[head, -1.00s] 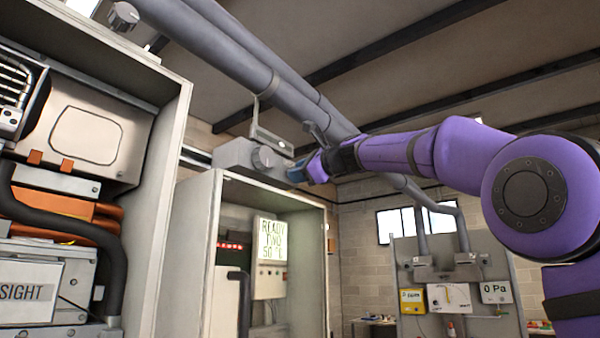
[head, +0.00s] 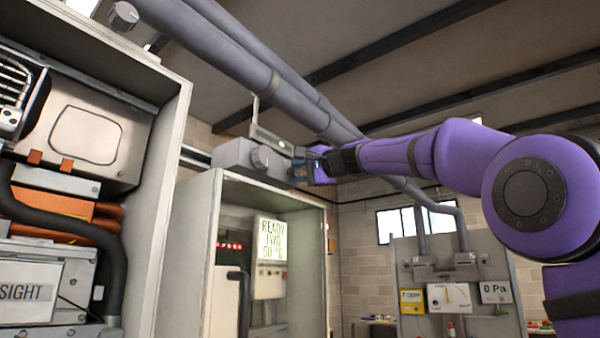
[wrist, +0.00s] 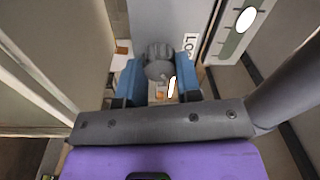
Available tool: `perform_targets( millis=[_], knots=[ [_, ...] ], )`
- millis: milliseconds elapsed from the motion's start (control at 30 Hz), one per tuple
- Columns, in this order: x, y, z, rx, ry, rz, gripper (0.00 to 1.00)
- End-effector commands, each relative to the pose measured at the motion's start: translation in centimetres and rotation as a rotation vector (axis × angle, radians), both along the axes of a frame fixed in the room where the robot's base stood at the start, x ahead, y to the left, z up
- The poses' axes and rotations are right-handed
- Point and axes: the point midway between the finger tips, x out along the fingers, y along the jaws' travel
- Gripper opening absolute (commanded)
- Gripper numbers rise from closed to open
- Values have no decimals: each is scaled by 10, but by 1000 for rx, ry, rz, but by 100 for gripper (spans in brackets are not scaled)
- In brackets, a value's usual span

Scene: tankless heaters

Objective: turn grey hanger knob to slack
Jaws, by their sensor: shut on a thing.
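The grey hanger knob (wrist: 160,55) sits between the two blue fingers of my gripper (wrist: 160,82) in the wrist view, and the gripper is shut on it. A white mark shows just below the knob, towards the right finger. In the head view my gripper (head: 298,170) is at the right end of a grey box (head: 235,154) under the ceiling pipes. The gripped knob is hidden there by the fingers. A round grey knob (head: 262,158) shows on the box's near face, apart from the fingers. Part of a label, "LO", shows beside the gripped knob in the wrist view.
A scale plate (head: 268,137) stands above the box, close to my gripper. Large grey pipes (head: 285,95) run just above. An open cabinet (head: 195,245) stands below, and an open heater (head: 175,130) is at left. Another grey knob (head: 124,15) is at upper left.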

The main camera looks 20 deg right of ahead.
Motion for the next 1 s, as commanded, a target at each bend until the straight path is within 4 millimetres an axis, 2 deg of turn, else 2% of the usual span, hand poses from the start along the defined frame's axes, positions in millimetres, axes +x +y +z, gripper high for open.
perform_targets(
  millis=[600,1000],
  knots=[
    [1,0,-2,-472,-311,2,8],
    [1,0,-1,-658,-435,3,8]
  ],
)
